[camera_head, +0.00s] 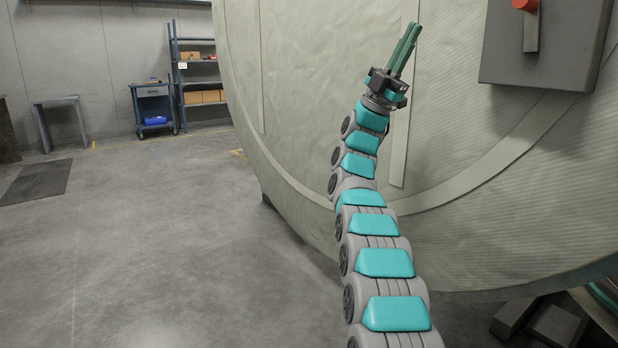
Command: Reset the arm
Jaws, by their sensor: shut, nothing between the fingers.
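My arm (377,225), grey with teal covers, reaches up from the bottom right of the head view. It is stretched out nearly straight, with a slight bend midway. My gripper (408,42) is at its far end, with two long green fingers pointing up and slightly right. The fingers lie together, shut, with nothing held between them. They are in front of the pale chamber wall (310,90); I cannot tell how far apart they are from it.
A grey box (570,50) with a red knob (525,4) and lever is on the chamber at upper right. At the back left stand a shelf rack (197,70), a blue cabinet (153,105) and a small table (60,115).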

